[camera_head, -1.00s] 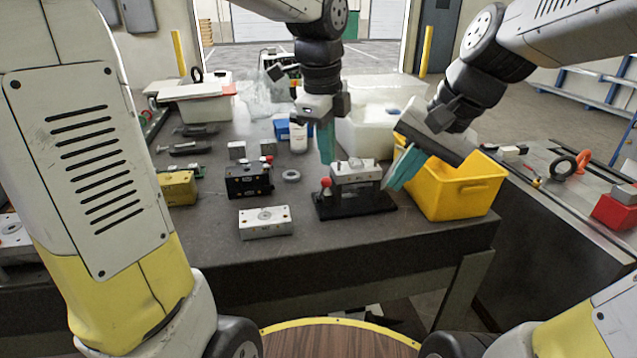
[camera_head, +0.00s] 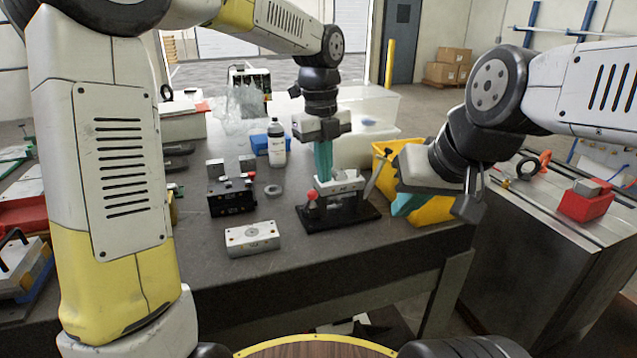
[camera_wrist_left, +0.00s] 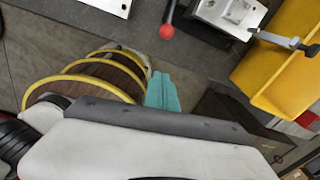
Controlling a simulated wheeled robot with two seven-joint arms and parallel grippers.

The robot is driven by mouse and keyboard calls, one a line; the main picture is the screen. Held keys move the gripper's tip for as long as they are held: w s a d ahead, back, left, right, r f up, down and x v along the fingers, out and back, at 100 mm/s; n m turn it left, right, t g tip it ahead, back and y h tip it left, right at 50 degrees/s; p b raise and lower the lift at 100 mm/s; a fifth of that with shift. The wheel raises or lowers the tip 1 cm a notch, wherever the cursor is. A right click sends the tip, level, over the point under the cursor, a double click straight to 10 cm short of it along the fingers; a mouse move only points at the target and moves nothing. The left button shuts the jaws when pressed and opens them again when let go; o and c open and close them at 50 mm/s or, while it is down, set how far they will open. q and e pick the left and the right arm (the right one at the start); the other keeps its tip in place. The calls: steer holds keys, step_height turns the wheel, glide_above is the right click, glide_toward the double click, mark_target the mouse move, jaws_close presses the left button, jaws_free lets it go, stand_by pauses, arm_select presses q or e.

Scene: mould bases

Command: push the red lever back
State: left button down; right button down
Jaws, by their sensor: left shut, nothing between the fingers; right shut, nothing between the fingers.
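The red lever's round knob (camera_head: 312,195) is at the left end of a clamping fixture with a black base plate (camera_head: 352,219) and a pale metal block (camera_head: 338,184). The knob also shows in the left wrist view (camera_wrist_left: 167,31), on a dark stem. My left gripper (camera_head: 323,176) points down with shut teal fingers at the block's back left, above and behind the knob; contact cannot be told. Its fingers (camera_wrist_left: 163,92) show empty in the wrist view. My right gripper (camera_head: 405,205) is shut and empty, right of the fixture and apart from it.
A tilted bar with a dark knob (camera_head: 387,152) rises at the fixture's right end. The yellow bin (camera_head: 430,208) is behind my right gripper. A loose metal block (camera_head: 252,239) and a black block (camera_head: 231,196) lie to the left. A bottle (camera_head: 277,145) stands behind.

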arm_select(q)
step_height(320, 180, down, 10)
steer(key=w, duration=0.1)
steer(key=w+r, duration=0.1)
steer(key=w+a, duration=0.1)
steer(key=shift+w+a+r, duration=0.1)
steer(key=shift+w+r, duration=0.15)
steer(key=shift+r, duration=0.05)
